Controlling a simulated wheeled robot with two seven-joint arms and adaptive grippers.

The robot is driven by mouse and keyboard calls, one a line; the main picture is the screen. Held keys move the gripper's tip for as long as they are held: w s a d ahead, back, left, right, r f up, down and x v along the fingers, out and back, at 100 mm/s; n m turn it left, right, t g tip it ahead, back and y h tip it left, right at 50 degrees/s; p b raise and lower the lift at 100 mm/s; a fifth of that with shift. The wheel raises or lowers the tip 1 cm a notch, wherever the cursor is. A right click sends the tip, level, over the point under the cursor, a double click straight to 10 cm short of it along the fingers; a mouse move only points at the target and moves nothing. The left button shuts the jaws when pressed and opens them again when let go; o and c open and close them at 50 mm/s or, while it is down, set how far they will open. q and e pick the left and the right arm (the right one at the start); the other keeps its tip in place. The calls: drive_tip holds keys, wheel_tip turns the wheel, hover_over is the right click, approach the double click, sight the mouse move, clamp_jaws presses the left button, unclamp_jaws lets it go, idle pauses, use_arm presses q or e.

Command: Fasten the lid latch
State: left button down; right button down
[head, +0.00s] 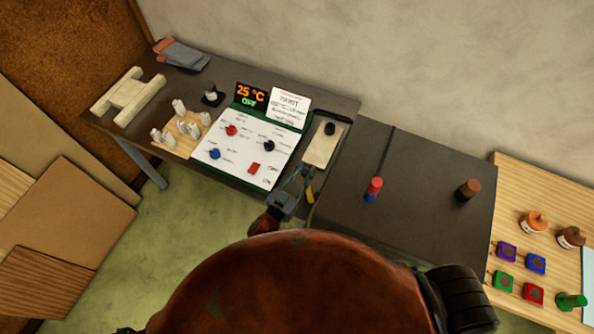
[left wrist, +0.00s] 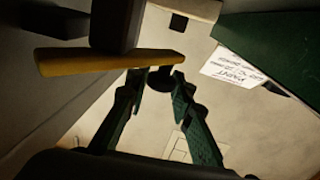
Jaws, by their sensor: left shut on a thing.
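My left gripper (head: 298,184) is at the front edge of the dark table, just below a cream plate (head: 321,148) with a black knob and a black bar. In the left wrist view its fingers (left wrist: 160,80) are closed around a small dark round knob (left wrist: 160,77). A yellow bar (left wrist: 110,62) lies across that view beside the fingertips, against a dark block; it also shows as a small yellow piece (head: 310,195) by the gripper in the head view. I cannot tell for certain which part is the lid latch. My right gripper is not in view.
A white control panel (head: 240,165) with knobs and a 25 °C OFF display (head: 250,96) stands left of the gripper. A dark surface (head: 410,180) to the right carries a red-and-blue piece (head: 374,189) and a brown knob (head: 467,189). Further right is a wooden board (head: 510,215) with coloured blocks.

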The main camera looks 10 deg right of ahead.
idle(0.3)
use_arm(q)
drive_tip(key=c, duration=1.7)
unclamp_jaws()
drive_tip(key=shift+s+a, duration=0.1)
drive_tip(key=shift+s+a+f, duration=0.1)
drive_tip(key=shift+s+a, duration=0.15)
drive_tip(key=v, duration=1.1)
drive_tip(key=shift+s, duration=0.1)
